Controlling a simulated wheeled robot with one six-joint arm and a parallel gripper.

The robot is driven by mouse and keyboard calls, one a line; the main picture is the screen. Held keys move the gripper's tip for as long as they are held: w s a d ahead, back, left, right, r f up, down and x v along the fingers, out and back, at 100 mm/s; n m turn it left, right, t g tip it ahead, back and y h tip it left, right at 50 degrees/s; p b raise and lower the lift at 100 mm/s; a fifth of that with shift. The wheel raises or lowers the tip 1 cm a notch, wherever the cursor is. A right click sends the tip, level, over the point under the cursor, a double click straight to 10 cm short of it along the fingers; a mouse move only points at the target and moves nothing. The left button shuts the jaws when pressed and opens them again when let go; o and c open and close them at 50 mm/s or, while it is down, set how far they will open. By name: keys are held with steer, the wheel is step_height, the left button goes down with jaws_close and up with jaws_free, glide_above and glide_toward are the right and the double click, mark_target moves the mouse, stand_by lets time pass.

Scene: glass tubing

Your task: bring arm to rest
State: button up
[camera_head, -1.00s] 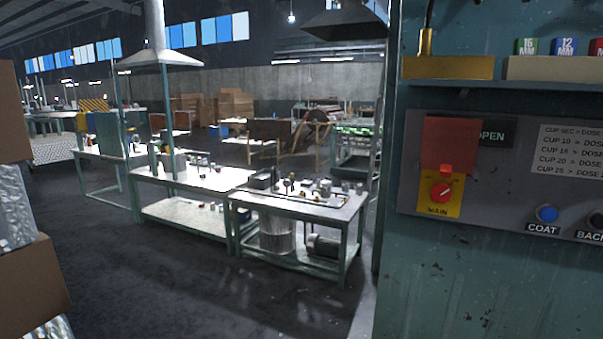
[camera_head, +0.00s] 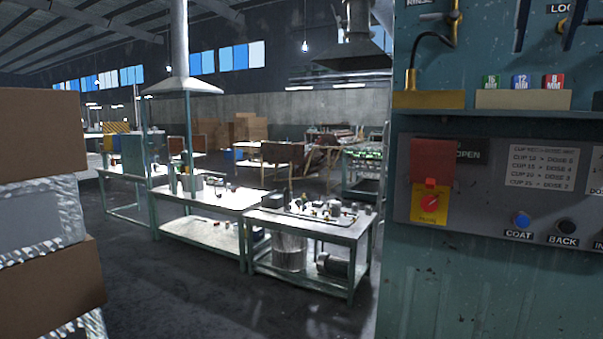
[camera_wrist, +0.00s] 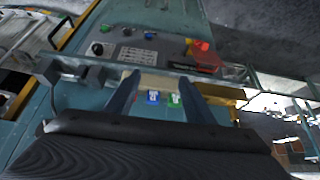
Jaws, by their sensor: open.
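My gripper (camera_wrist: 158,80) shows in the wrist view. Its two dark fingers are spread apart, with nothing held between them. Beyond them is the teal machine's front, with a blue block (camera_wrist: 153,97) and a green block (camera_wrist: 175,98) seen in the gap. Whether the fingers touch the machine cannot be told. The arm and gripper do not show in the head view.
The teal machine (camera_head: 480,285) fills the right of the head view, with a red main switch (camera_head: 430,196) and a blue COAT button (camera_head: 522,219). Stacked cardboard boxes (camera_head: 40,135) stand at left. Workbenches (camera_head: 325,227) stand behind open dark floor.

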steer(key=w+a+f+n+g+y+b, duration=0.1)
steer(key=w+a+f, duration=0.25)
steer(key=f, duration=0.85)
steer(key=w+a+f+n, duration=0.1)
steer(key=w+a+f, duration=0.25)
steer(key=f, duration=0.75)
steer(key=w+a+f+n+g+y+b, duration=0.15)
steer(key=a+f, duration=0.35)
steer(key=f, duration=0.7)
steer(key=s+a+f, duration=0.4)
steer(key=s+f, duration=0.1)
steer(key=f, duration=0.4)
steer(key=s+a+f+n+g, duration=0.1)
steer(key=s+a+f, duration=0.4)
steer(key=f, duration=0.5)
steer(key=s+a+f+n, duration=0.1)
steer(key=s+a+f, duration=0.3)
steer(key=f, duration=0.5)
steer(key=shift+s+a+f+y, duration=0.25)
steer(key=shift+s+y, duration=0.1)
steer(key=shift+s, duration=0.45)
steer(key=shift+n+g, duration=0.25)
